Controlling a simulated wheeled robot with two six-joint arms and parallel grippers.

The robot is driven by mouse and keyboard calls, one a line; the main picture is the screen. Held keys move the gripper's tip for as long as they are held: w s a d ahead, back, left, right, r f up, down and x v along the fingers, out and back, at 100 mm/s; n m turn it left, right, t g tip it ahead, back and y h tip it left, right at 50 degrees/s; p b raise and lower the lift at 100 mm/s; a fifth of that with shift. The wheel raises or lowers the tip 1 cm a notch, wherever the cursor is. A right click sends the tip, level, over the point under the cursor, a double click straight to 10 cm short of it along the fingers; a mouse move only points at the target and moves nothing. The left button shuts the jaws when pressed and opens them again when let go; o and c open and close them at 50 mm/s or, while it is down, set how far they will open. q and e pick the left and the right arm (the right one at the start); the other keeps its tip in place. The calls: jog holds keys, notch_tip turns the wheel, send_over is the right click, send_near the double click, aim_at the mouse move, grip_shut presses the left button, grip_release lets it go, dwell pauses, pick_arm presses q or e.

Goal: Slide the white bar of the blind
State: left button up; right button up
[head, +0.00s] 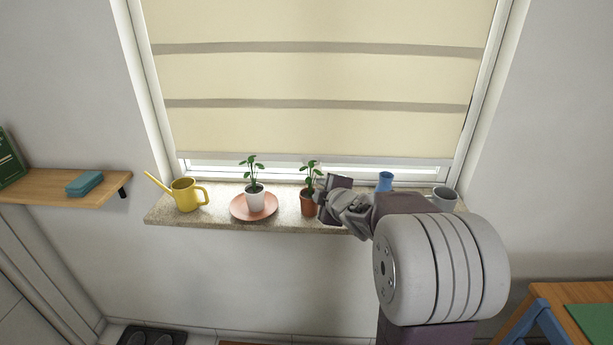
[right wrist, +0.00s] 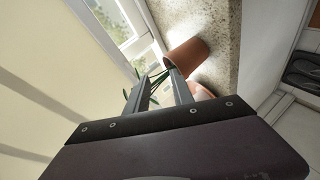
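The cream blind (head: 315,80) hangs over the window, with its pale white bar (head: 300,157) along the lower edge. A narrow gap with the window frame shows below the bar. In the right wrist view the blind (right wrist: 45,75) fills the left side, and its lower edge runs diagonally. My right gripper (head: 330,194) is in front of the sill, below the bar and apart from it. Its two fingers (right wrist: 165,88) stand apart with nothing held between them. My left gripper is not in view.
The sill (head: 285,218) holds a yellow watering can (head: 186,195), a white-potted plant (head: 255,200) on a saucer, a terracotta-potted plant (head: 308,203) close beside my right gripper, a blue cup (head: 384,181) and a grey mug (head: 445,198). A wooden shelf (head: 60,190) is at left.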

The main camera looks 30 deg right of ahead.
notch_tip(320, 180, up, 4)
jog(key=d+n+t, duration=0.2)
jog(key=n, duration=0.2)
jog(key=a+x, duration=0.1)
jog(key=x, duration=0.8)
jog(key=shift+y, duration=0.3)
jog(key=shift+w+d, duration=0.1)
jog(key=shift+c, duration=0.3)
grip_shut()
